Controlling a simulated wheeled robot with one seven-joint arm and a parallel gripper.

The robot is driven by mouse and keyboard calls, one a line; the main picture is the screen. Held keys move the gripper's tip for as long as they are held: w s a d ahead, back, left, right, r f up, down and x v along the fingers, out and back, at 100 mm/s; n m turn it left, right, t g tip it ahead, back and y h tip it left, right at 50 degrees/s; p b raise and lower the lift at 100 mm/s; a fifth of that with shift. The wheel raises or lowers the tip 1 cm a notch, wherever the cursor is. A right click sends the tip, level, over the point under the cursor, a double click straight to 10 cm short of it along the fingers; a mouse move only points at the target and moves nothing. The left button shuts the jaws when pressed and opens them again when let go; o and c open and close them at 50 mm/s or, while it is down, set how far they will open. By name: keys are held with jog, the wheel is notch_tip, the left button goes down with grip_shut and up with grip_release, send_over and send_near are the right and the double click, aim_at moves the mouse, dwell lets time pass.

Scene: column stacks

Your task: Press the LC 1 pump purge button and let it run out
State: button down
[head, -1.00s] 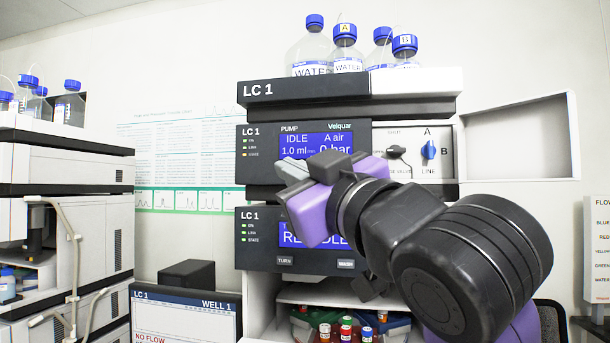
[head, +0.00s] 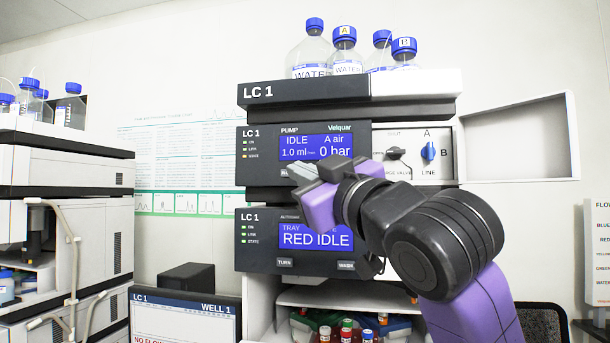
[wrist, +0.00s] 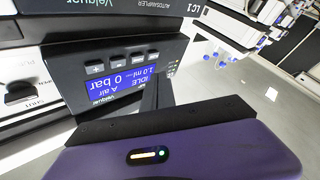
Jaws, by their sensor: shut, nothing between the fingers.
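The LC 1 pump module (head: 262,130) shows a lit blue display (head: 316,146) reading IDLE, A air, 1.0 ml and 0 bar. My gripper (head: 299,171) is shut and empty, with its fingertips at the pump's button row just under the display, covering most of that row in the head view. In the wrist view the pump panel appears upside down, with its display (wrist: 117,88) and several grey buttons (wrist: 138,57). The gripper's dark fingers (wrist: 156,96) end near the end of that row. I cannot read which button is purge or tell whether the tips touch the panel.
The autosampler panel (head: 258,247), reading RED IDLE, lies below. A valve panel with a blue A/B knob (head: 428,151) is to the right, beside an open door (head: 520,137). Solvent bottles (head: 312,48) stand on top.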

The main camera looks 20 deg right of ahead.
jog(key=shift+w+d, duration=0.75)
jog(key=shift+w, duration=0.3)
dwell(1.4)
jog(key=shift+w+d, duration=0.2)
jog(key=shift+w, duration=0.15)
jog(key=shift+w+d+p, duration=0.3)
jog(key=shift+p, duration=0.05)
dwell(0.7)
dwell(0.3)
jog(key=shift+s+a, duration=0.5)
jog(key=shift+s, duration=0.15)
jog(key=shift+s+a, duration=0.75)
jog(key=shift+s, duration=0.3)
jog(key=shift+s+a, duration=0.7)
jog(key=shift+s, duration=0.3)
